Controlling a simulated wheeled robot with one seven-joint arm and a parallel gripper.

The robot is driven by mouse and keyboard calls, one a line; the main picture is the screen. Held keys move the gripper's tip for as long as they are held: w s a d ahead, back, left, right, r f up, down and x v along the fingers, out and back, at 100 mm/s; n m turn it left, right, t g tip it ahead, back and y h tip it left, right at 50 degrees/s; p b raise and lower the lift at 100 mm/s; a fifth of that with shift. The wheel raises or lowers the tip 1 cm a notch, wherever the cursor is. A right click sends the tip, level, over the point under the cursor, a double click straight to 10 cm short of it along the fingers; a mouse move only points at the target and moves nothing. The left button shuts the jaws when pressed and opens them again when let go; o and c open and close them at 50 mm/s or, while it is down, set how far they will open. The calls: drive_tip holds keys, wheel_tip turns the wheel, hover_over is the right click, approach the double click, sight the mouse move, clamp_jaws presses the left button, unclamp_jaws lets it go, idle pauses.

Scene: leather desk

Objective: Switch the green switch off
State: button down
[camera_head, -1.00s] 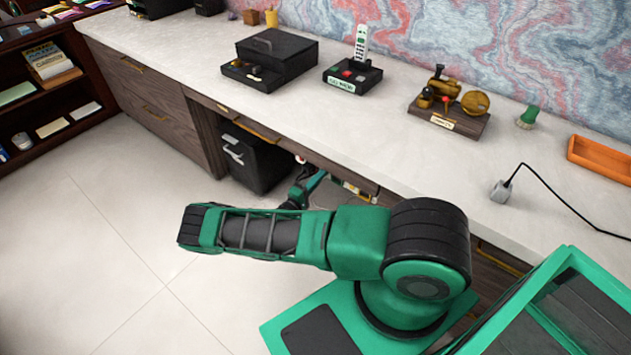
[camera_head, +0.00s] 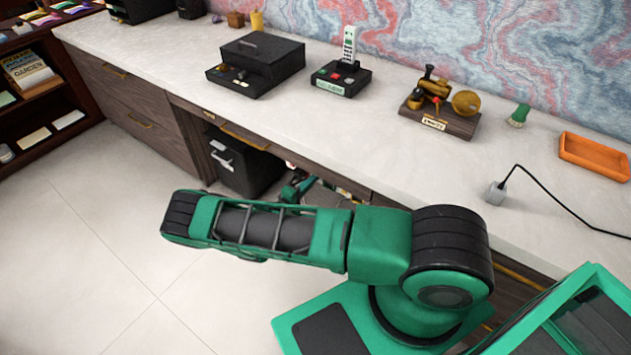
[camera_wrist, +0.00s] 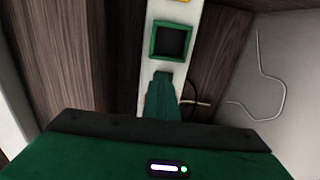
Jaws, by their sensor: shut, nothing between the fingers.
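A green square switch (camera_wrist: 171,40) with a dark centre sits on a white upright strip (camera_wrist: 154,68) in the wrist view. Whether it is on or off cannot be told. My gripper (camera_wrist: 163,77) is shut and empty. Its green fingers overlap the strip just below the switch in the picture, with a small gap to the green frame. Whether the fingertips touch the strip cannot be told. In the head view my gripper end is mostly hidden below the desk's front edge, and the switch cannot be made out.
A yellow part (camera_wrist: 182,1) shows at the top of the strip. Dark wood panels flank it, and a pale cable (camera_wrist: 262,75) hangs at right. In the head view, a black cabinet (camera_head: 243,165) stands under the desk (camera_head: 300,125). Floor at left is clear.

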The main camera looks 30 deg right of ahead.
drive_tip(key=shift+w+d+r, duration=0.15)
drive_tip(key=shift+d, duration=0.3)
drive_tip(key=v, duration=1.5)
drive_tip(key=shift+w, duration=0.15)
